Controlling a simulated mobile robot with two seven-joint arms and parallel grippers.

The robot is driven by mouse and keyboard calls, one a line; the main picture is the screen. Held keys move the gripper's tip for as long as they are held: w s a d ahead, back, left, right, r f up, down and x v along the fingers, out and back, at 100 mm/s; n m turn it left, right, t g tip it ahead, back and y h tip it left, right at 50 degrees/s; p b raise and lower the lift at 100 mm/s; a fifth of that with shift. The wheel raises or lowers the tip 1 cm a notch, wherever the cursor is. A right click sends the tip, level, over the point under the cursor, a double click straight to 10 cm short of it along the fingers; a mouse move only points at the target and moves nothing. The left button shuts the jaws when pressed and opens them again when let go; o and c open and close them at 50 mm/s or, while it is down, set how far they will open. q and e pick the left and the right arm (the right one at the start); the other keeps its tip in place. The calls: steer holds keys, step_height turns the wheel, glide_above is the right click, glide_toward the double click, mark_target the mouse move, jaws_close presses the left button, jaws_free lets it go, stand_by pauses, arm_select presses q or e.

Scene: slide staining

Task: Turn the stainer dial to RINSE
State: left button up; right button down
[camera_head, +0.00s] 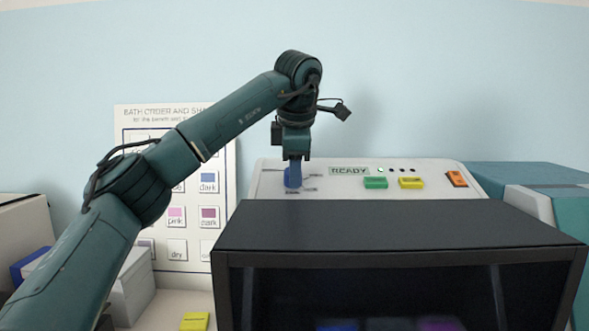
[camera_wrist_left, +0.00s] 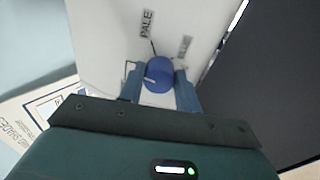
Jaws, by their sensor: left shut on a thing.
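The blue stainer dial (camera_head: 290,178) sits at the left of the white sloped control panel (camera_head: 335,188). My left gripper (camera_head: 294,182) reaches down over it. In the left wrist view the dial (camera_wrist_left: 159,74) is between the two blue fingers (camera_wrist_left: 158,88), which are shut on it. A small white mark shows on the dial's left side in that view. A label reading PALE (camera_wrist_left: 146,24) and a second, blurred label (camera_wrist_left: 185,46) stand around it. Other labels are too small or hidden to read. My right gripper is not in view.
The panel also carries a READY display (camera_head: 349,171), a green button (camera_head: 375,183), a yellow button (camera_head: 411,183) and an orange switch (camera_head: 457,179). A dark hood (camera_head: 400,228) stands in front. A bath order chart (camera_head: 160,122) is behind my left arm. A yellow block (camera_head: 195,321) lies lower left.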

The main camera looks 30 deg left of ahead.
arm_select(q)
steer(key=shift+r+n, duration=0.1)
steer(key=shift+n, duration=0.8)
steer(key=o, duration=1)
steer(key=v, duration=1.3)
